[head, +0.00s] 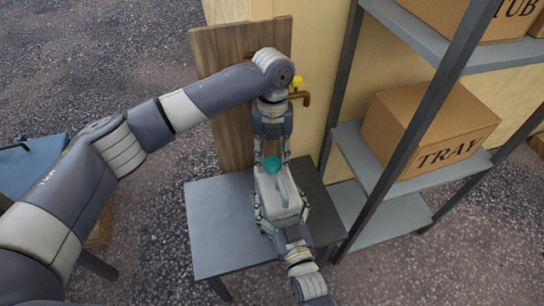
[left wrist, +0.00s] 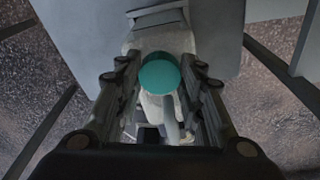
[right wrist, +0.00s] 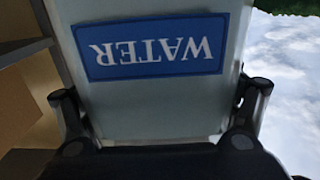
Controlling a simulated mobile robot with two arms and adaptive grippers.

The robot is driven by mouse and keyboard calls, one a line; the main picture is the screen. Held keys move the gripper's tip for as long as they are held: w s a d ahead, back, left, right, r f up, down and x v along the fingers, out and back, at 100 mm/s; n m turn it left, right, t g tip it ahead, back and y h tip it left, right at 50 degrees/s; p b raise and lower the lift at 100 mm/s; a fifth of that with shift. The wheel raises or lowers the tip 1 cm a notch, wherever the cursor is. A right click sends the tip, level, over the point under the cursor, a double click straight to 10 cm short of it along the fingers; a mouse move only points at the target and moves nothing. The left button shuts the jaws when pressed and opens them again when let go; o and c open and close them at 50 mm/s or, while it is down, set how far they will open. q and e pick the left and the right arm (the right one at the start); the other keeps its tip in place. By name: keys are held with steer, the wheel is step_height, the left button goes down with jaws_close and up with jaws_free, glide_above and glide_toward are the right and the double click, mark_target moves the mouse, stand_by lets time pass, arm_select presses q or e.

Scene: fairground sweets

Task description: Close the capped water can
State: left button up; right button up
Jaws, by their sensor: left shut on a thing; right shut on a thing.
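The water can (head: 283,203) is a pale grey jerrycan with a moulded handle, upright on the grey table. The right wrist view shows its blue WATER label (right wrist: 150,48), upside down. The teal round cap (head: 272,163) is at the can's top, at its mouth. My left gripper (head: 272,158) comes down from above, shut on the cap; the left wrist view shows the cap (left wrist: 160,74) between its fingers. I cannot tell whether the cap is fully seated; the mouth is hidden under it. My right gripper (head: 280,196) is shut on the can's body from the near side.
The grey table (head: 215,235) is clear to the left of the can. A wooden board (head: 222,65) with a brass tap (head: 303,97) stands behind. A shelf rack at right holds a TRAY box (head: 428,125). A blue surface (head: 30,160) is at the far left.

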arm_select(q)
steer(key=m, duration=0.5)
steer(key=shift+d+m+y, duration=0.25)
steer(key=shift+m+y, duration=0.05)
steer(key=shift+m, duration=0.1)
steer(key=m, duration=0.4)
steer(key=shift+s+d+m, duration=0.2)
steer(key=shift+m, duration=0.2)
steer(key=o, duration=0.8)
steer(key=shift+c, duration=0.2)
steer(key=shift+t, duration=0.3)
steer(key=shift+a, duration=0.1)
steer(key=shift+w+a+r, duration=0.1)
steer(key=shift+r, duration=2.15)
